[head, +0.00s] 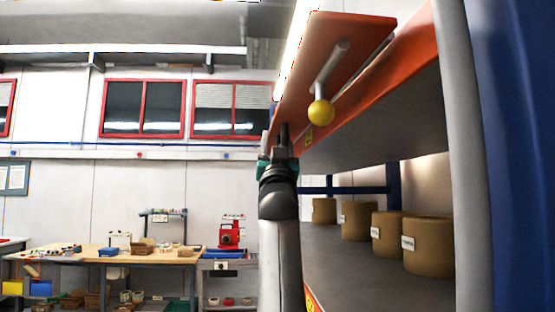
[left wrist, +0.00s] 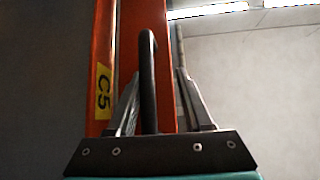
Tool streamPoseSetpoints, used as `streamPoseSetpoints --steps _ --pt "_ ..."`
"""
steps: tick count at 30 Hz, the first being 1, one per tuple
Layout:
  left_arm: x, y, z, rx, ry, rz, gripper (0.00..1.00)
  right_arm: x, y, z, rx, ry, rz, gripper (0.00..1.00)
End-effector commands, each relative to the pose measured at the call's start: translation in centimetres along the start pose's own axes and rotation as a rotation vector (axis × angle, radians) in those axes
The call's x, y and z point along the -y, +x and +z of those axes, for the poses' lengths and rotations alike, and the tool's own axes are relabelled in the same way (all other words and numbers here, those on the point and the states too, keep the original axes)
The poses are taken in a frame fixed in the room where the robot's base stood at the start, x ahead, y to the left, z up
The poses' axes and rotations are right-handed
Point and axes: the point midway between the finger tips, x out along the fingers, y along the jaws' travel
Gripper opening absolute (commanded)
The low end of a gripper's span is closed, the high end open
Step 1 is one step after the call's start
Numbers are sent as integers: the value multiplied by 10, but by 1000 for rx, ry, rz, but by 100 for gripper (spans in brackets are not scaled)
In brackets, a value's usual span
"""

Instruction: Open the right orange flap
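An orange flap (head: 335,48) shows at the top of the head view, above the shelf. A pale rod with a yellow ball (head: 321,113) at its end sticks out from it. My left gripper (head: 284,135) is upright at the flap's left lower edge, partly dark against it. In the left wrist view an orange panel (left wrist: 127,50) stands behind the gripper (left wrist: 158,85). A dark bar with a curved top (left wrist: 148,60) rises between the two fingers. The fingers are apart, with a gap right of the bar. My right gripper is out of view.
An orange beam (head: 400,85) edges the shelf unit; several brown rolls (head: 428,246) stand on its lower shelf (head: 370,280). A blue post (head: 520,150) is at the right. A wooden workbench (head: 150,255) stands far left. A yellow C5 label (left wrist: 104,90) is beside my left gripper.

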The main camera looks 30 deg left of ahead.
Motion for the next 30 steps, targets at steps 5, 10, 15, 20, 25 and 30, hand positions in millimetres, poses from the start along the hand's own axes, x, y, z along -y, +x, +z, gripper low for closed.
streamPoseSetpoints --steps 5,10,15,20,25,30 --pt "0 -20 2 -2 2 -1 50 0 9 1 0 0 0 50" --pt "0 -45 2 -1 0 0 50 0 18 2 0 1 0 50" --pt "-1 -72 2 0 1 0 50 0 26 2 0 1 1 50" --pt "-1 -99 2 0 -1 1 50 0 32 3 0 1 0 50" --pt "-1 -126 2 0 -2 1 50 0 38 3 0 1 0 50" --pt "-1 -143 1 1 -1 2 50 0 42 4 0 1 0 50"
